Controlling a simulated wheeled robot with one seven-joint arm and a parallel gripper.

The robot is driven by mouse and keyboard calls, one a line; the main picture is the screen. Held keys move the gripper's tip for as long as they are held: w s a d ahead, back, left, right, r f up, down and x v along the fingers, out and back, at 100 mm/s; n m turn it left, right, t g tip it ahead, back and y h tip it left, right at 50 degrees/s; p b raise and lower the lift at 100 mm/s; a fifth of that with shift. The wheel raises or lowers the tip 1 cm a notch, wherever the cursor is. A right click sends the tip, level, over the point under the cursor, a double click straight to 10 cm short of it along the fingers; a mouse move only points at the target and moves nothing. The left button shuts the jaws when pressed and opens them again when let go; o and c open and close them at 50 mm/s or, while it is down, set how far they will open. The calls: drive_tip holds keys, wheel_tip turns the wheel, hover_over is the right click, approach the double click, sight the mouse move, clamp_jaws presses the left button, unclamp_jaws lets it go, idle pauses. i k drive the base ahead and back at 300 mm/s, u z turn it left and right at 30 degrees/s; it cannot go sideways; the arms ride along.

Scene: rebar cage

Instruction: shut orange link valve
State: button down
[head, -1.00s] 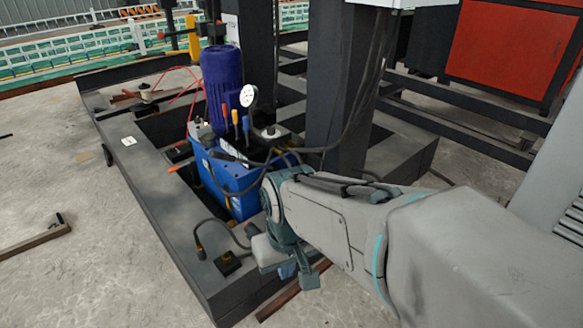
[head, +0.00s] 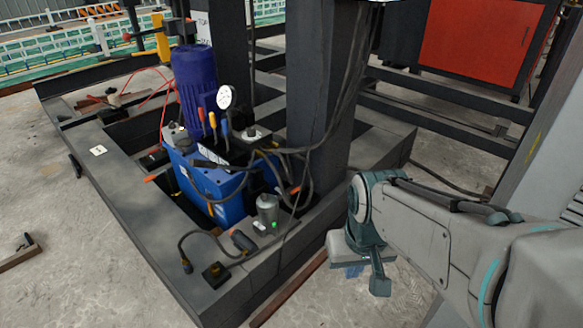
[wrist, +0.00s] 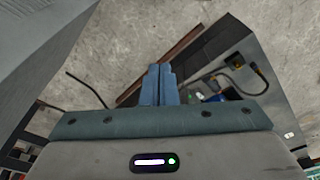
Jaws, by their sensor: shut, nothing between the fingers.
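The blue hydraulic pump unit (head: 218,188) sits inside the dark steel frame in the head view. On it stand a red lever (head: 201,118), an orange lever (head: 212,120) and a blue lever (head: 224,127). A thin orange rod (head: 162,175) sticks out at the unit's left. I cannot tell which orange part is the link valve. My gripper (head: 352,271) hangs right of the frame's front corner, apart from the unit. In the wrist view its blue fingers (wrist: 159,82) are together and empty, above the floor.
The dark steel frame (head: 118,190) surrounds the pump, with a thick post (head: 322,95) behind it at right. Cables, a grey cylinder (head: 267,210) and a black box (head: 216,275) lie on its front beam. A red cabinet (head: 478,45) stands behind.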

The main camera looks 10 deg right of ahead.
sight(298, 189)
drive_tip(key=z, duration=0.2)
drive_tip(key=i, duration=1.1)
drive_tip(key=z, duration=0.15)
